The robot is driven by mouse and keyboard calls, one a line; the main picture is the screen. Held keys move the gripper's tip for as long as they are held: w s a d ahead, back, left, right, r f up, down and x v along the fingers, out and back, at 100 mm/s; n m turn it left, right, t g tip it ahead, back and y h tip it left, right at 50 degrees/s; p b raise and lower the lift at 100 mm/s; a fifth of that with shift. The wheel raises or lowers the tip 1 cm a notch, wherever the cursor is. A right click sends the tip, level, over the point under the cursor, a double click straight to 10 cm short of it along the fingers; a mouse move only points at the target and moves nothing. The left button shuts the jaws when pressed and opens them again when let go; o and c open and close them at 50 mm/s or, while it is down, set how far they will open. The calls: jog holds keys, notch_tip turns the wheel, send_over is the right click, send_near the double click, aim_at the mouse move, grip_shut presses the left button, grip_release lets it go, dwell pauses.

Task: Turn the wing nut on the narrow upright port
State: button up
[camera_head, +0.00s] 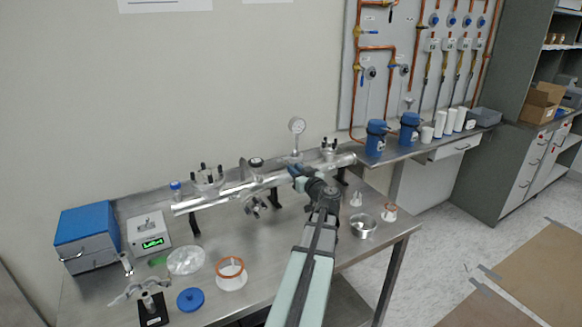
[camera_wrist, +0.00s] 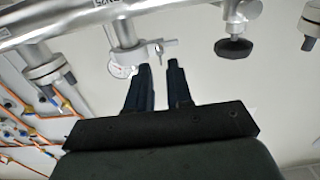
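The narrow upright port (camera_head: 295,156) rises from the steel tube (camera_head: 225,193) and carries a round dial gauge (camera_head: 297,126). In the wrist view, which looks upside down, the narrow port (camera_wrist: 127,35) hangs from the tube (camera_wrist: 62,34) with a clamp (camera_wrist: 130,56) around its joint. The small wing nut (camera_wrist: 163,43) sticks out at the clamp's right side. My gripper (camera_wrist: 160,66) is open, its two dark fingers apart with nothing seen between them. The fingertips lie just below the wing nut in that view; contact cannot be told.
A black knob (camera_wrist: 233,48) and wider flanged ports (camera_wrist: 48,72) flank the narrow port.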

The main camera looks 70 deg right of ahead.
aim_at(287, 163)
jog(key=shift+x, duration=1.8)
grip_shut()
